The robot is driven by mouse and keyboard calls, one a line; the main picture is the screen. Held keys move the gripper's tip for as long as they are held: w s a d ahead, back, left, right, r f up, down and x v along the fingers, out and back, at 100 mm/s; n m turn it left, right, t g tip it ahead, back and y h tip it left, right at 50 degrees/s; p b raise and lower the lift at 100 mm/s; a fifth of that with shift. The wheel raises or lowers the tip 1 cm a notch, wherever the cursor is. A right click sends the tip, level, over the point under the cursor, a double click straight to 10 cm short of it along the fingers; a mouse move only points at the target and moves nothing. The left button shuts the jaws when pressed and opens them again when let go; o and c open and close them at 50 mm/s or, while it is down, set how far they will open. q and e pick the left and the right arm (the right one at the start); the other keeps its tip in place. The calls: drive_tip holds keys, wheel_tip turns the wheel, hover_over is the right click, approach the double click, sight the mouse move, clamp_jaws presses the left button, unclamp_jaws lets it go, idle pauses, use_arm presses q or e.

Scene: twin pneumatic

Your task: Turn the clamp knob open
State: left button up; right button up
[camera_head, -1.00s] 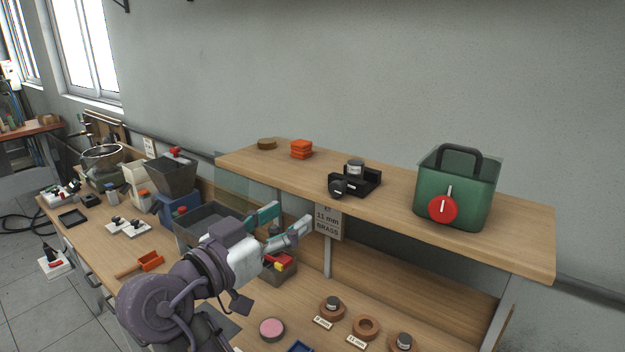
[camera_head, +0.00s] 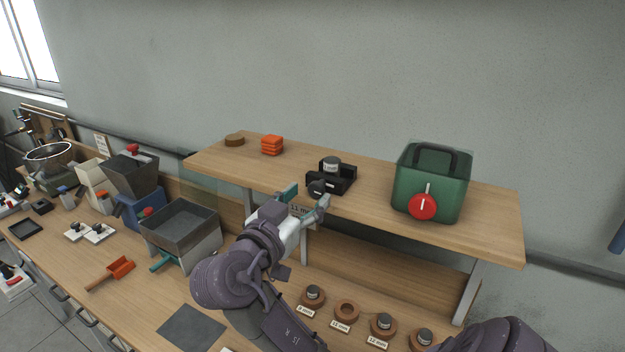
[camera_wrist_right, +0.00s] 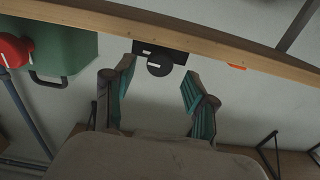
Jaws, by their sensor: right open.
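A black clamp block (camera_head: 343,179) sits on the front edge of the wooden shelf, with a grey cylinder (camera_head: 331,164) in its top. Its round dark knob (camera_head: 317,187) faces forward. In the right wrist view the knob (camera_wrist_right: 159,65) shows a pale slot line and appears in the gap between my fingers. My right gripper (camera_head: 306,200) is open and empty, just in front of and slightly below the knob. Its teal-padded fingers (camera_wrist_right: 157,90) stand apart on either side of the knob in the picture; I see no contact. My left gripper is not in view.
A green bin (camera_head: 432,180) with a red knob stands on the shelf (camera_head: 490,222) to the right. Orange blocks (camera_head: 272,145) and a brown disc (camera_head: 235,140) lie to the left. A grey hopper tray (camera_head: 180,225) and several ring holders stand on the bench below.

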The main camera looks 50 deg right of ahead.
sight(314, 190)
drive_tip(key=shift+p+x, duration=0.4)
drive_tip(key=shift+x, duration=1.15)
